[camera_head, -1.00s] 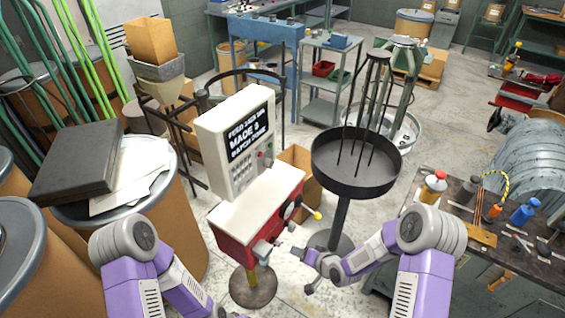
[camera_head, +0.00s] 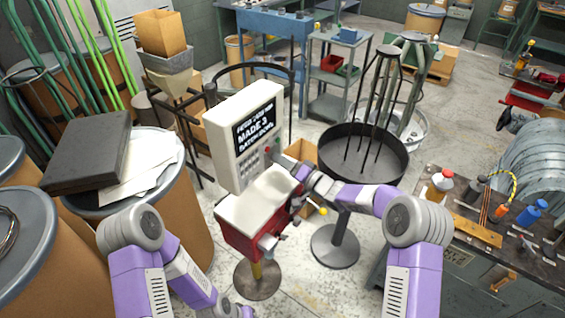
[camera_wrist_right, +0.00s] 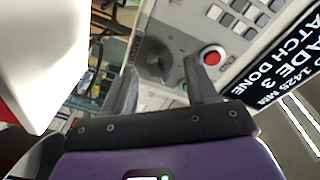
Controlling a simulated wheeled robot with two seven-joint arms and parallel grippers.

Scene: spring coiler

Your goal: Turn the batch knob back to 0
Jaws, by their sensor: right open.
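The spring coiler (camera_head: 262,205) stands in the middle of the head view, a red and white machine with a cream control box and a screen reading "MADE 3". In the right wrist view, a dark grey round knob (camera_wrist_right: 155,62) sits on the panel, probably the batch knob; its pointer and setting are too blurred to read. My right gripper (camera_wrist_right: 158,72) is open, its two fingers on either side of the knob's near edge; contact cannot be told. In the head view, the right hand (camera_head: 308,176) is at the panel's right side.
A red END button (camera_wrist_right: 211,57) sits close beside one right finger, with a keypad (camera_wrist_right: 238,14) further along. A yellow-tipped lever (camera_head: 322,211) sticks out below the right hand. A round black tray stand (camera_head: 340,170) is close behind the right arm.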

